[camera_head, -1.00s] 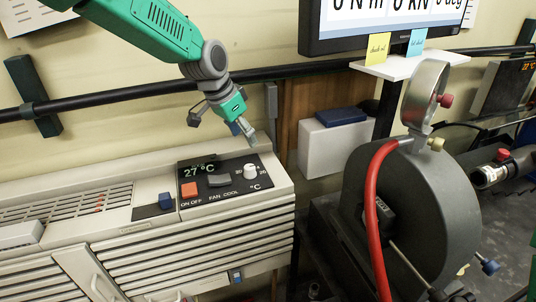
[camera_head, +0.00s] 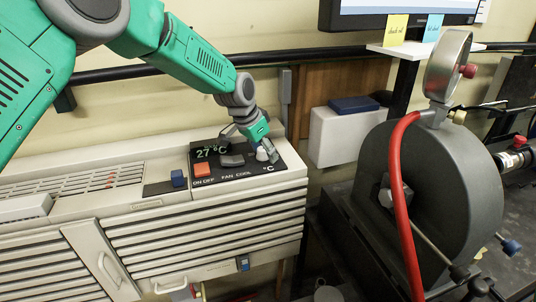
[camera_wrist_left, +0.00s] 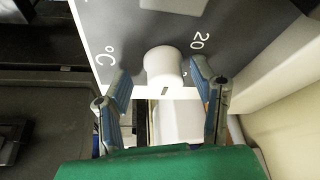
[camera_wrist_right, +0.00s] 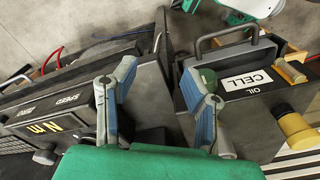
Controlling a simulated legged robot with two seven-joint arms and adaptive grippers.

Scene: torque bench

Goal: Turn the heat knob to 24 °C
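The white heat knob (camera_wrist_left: 164,66) stands on the dark control panel (camera_head: 226,172) of the beige unit. It also shows in the head view (camera_head: 262,153), partly covered by my left gripper (camera_head: 270,150). The panel display (camera_head: 212,151) reads 27 °C. In the left wrist view, the fingers of my left gripper (camera_wrist_left: 164,88) are open, one on each side of the knob, with visible gaps. The "20" mark and the "°C" label show beside the knob. My right gripper (camera_wrist_right: 160,92) is open and empty.
The panel also carries an orange on/off switch (camera_head: 202,169) and a grey fan switch (camera_head: 232,160). A dark round machine with a red hose (camera_head: 397,190) stands to the right. An oil cell box (camera_wrist_right: 225,72) is near my right gripper.

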